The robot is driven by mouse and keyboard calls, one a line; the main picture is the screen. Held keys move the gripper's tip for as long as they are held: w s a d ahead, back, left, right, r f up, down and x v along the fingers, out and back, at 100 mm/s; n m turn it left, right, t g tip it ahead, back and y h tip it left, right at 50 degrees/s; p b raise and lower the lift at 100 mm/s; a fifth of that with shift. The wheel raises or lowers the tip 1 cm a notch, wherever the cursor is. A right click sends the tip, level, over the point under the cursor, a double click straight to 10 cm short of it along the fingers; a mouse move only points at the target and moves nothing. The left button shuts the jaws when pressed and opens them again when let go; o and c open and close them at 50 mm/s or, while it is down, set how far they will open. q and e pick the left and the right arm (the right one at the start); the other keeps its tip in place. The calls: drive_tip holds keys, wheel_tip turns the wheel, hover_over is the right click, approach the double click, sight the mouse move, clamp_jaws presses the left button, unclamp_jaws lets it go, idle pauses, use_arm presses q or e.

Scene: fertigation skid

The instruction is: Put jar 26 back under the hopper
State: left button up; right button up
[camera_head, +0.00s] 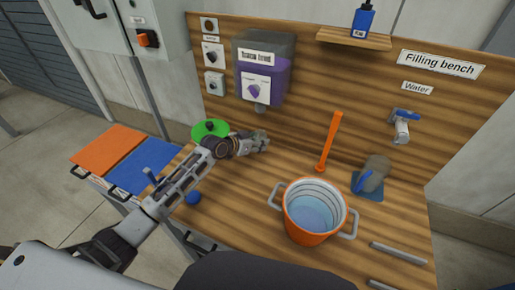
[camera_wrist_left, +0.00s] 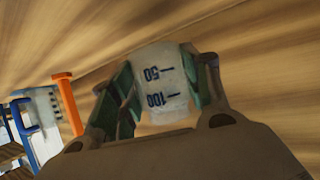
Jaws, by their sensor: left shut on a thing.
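My left gripper (camera_head: 262,140) is over the filling bench, below and close to the outlet of the hopper (camera_head: 262,70), a grey and purple box labelled "Trace feed". In the left wrist view the left gripper (camera_wrist_left: 162,88) is shut on a translucent whitish jar (camera_wrist_left: 162,82) with marks 50 and 100. The fingers clasp its two sides. No number 26 shows on the jar. In the head view the gripper hides most or all of the jar, so its exact place under the outlet cannot be told. My right gripper is not in view.
An orange bucket (camera_head: 312,228) of water stands at front centre. An orange stick (camera_head: 329,142) stands behind it. A grey jug-like thing (camera_head: 375,172) is at right below the tap (camera_head: 402,125). A green disc (camera_head: 210,131) lies left of the gripper; a blue ball (camera_head: 193,198) is nearer.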

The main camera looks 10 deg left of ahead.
use_arm(q)
drive_tip(key=shift+f, duration=0.1)
drive_tip(key=shift+f, duration=1.8)
drive_tip(key=shift+f, duration=0.1)
drive_tip(key=o, duration=1.1)
drive_tip(key=shift+r, duration=0.2)
drive_tip(key=shift+v, duration=5.95)
drive_tip(key=shift+a+f, duration=0.1)
